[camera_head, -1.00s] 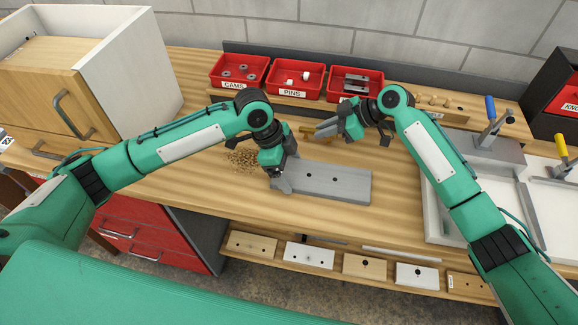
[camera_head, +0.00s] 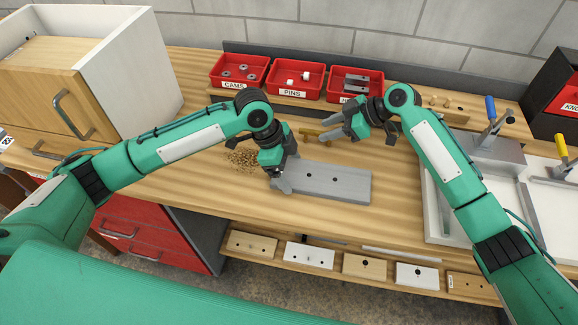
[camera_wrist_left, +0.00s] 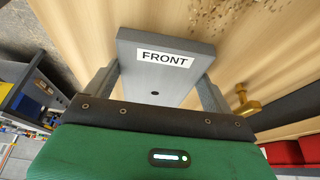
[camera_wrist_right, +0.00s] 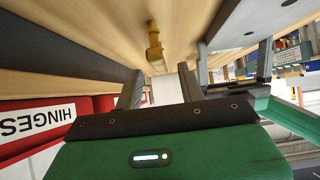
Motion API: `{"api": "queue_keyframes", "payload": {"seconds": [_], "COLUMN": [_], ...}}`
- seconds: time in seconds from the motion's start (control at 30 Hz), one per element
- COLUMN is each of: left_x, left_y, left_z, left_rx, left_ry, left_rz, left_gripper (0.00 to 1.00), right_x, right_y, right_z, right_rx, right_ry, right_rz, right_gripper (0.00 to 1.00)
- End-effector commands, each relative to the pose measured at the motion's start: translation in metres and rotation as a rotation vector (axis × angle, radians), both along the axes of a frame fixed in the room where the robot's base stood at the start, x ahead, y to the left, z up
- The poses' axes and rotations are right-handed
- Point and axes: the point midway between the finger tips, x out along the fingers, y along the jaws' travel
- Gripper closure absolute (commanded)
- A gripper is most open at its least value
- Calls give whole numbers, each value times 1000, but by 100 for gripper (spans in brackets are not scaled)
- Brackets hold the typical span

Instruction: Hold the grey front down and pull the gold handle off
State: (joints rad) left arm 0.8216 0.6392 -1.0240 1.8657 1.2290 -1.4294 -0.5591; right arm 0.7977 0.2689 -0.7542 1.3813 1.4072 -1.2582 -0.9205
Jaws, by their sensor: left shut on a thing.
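The grey front (camera_head: 345,187) lies flat on the workbench and shows two dark holes. My left gripper (camera_head: 281,184) is shut on its left end. In the left wrist view the grey front (camera_wrist_left: 170,85) has a FRONT label and sits between the fingers. The gold handle (camera_head: 309,132) is on the bench behind the grey front, apart from it. It also shows at the right of the left wrist view (camera_wrist_left: 247,106). My right gripper (camera_head: 336,129) is open and empty, just right of the handle. In the right wrist view the handle (camera_wrist_right: 154,45) is beyond the fingertips.
Red bins of cams (camera_head: 239,73), pins (camera_head: 296,80) and hinges (camera_head: 355,84) stand at the back. A wooden cabinet (camera_head: 55,85) is at the left. A white tray with clamps (camera_head: 440,205) is at the right. Sawdust lies left of the grey front.

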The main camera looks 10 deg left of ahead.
Motion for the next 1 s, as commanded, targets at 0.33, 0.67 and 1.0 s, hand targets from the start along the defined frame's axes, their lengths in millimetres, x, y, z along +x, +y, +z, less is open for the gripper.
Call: {"api": "queue_keyframes", "payload": {"seconds": [0.33,0.67,1.0], "left_x": [0,0,0], "left_y": [0,0,0], "left_z": [0,0,0], "left_rx": [-1,0,0], "left_ry": [-1,-1,-1], "left_rz": [0,0,0], "left_gripper": [45,45,45], "right_x": [0,0,0], "right_y": [-58,-81,-81], "right_z": [46,64,64], "right_rx": [-1,-1,-1], "right_ry": [-2,0,1], "right_rz": [-1,0,-1], "right_gripper": [61,61,61]}}
